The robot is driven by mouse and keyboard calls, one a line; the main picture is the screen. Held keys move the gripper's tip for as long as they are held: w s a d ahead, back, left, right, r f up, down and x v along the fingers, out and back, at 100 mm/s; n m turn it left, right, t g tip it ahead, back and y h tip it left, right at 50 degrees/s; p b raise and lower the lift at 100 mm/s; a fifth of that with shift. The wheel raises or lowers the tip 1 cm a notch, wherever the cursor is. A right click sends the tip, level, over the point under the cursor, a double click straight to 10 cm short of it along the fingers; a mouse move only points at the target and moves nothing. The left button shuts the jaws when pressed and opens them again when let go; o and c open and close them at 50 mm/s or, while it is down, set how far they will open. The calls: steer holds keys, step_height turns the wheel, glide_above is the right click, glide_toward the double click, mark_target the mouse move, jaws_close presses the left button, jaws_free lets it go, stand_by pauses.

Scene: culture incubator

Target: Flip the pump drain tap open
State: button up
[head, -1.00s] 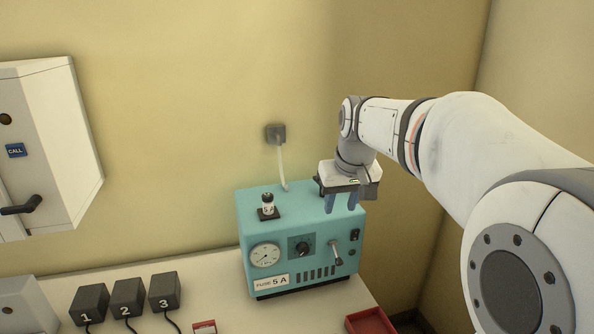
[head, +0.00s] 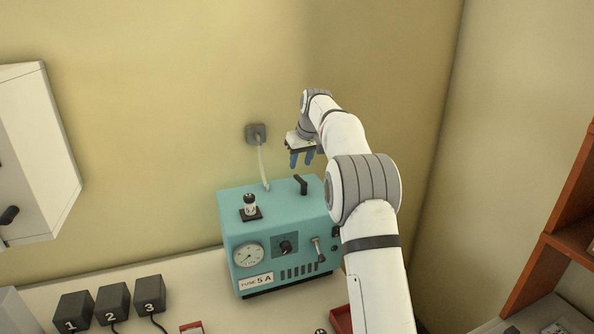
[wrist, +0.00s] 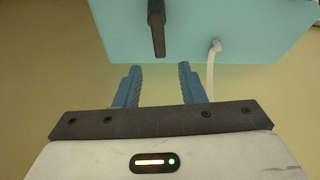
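The teal pump box (head: 282,205) stands on the bench against the wall. A black lever (head: 301,184) sits on its top near the back right; it also shows in the wrist view (wrist: 157,30), dark and long. A grey lever (head: 317,250) is on the front face. I cannot tell for sure which one is the drain tap. My gripper (head: 301,163) is above the back of the box, its blue fingers pointing down. In the wrist view its fingers (wrist: 159,68) are apart with nothing between them, and the black lever lies beyond their tips, not touching.
A fuse holder (head: 249,208) stands on the box top at left. A white hose (head: 263,165) runs from a wall socket (head: 256,133) to the back of the box. Black blocks (head: 112,302) stand on the bench at left. An orange shelf (head: 545,265) is at right.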

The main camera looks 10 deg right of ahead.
mark_target(297, 175)
steer(key=p+x, duration=0.1)
steer(key=x, duration=0.4)
steer(key=shift+w+f, duration=0.1)
steer(key=shift+f, duration=0.05)
jaws_close()
